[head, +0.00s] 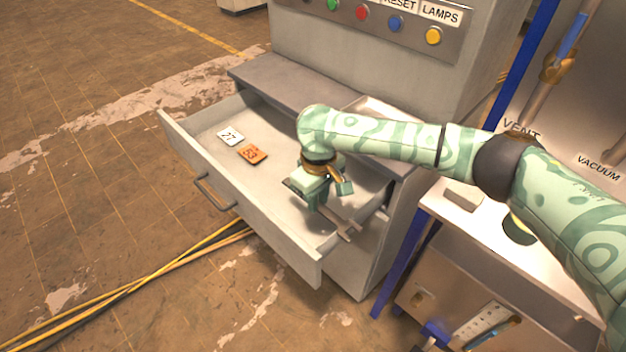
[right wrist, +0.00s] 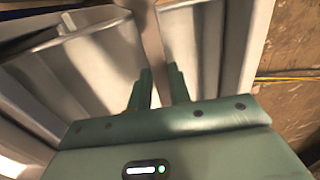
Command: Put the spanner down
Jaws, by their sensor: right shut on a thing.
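My right gripper (head: 320,200) is over the right part of an open grey drawer (head: 232,190), pointing down into it. It is shut on the spanner (head: 340,224), a thin grey bar whose forked end sticks out toward the drawer's near right corner. The gripper hides the rest of the spanner. In the right wrist view a grey-brown strip (right wrist: 152,45), seemingly the spanner, runs up from between the two green fingers (right wrist: 161,92). I cannot tell whether the spanner touches the drawer floor. My left gripper is not in view.
A white tag marked 27 (head: 230,137) and an orange tag marked 53 (head: 252,154) lie in the drawer's left part. The drawer floor between them and my gripper is clear. The cabinet's button panel (head: 385,22) stands behind. A metal bench (head: 470,212) is at the right.

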